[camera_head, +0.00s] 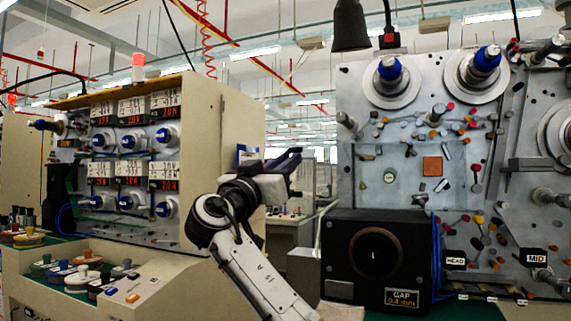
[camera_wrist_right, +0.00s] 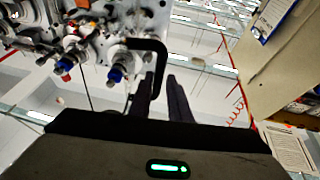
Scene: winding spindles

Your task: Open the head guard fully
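The white and black right arm rises from the bottom of the head view, with its right gripper (camera_head: 292,159) raised left of the grey spindle panel (camera_head: 350,190). In the wrist view the right gripper's (camera_wrist_right: 160,85) two dark fingers stand apart. A black bent bar (camera_wrist_right: 150,45) runs there from beside a blue-tipped spindle, with its end close to or between the fingers; I cannot tell if they touch. It may be part of the head guard, but I cannot tell. A "HEAD" label (camera_head: 455,258) is low on the panel. The left gripper is out of view.
A black box (camera_head: 340,275) marked "GAP" stands before the panel. A beige machine (camera_head: 228,125) with red displays and blue-tipped spindles is at the left, and a beige counter (camera_head: 190,290) with several spools is below it. A black lamp (camera_head: 350,28) hangs above.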

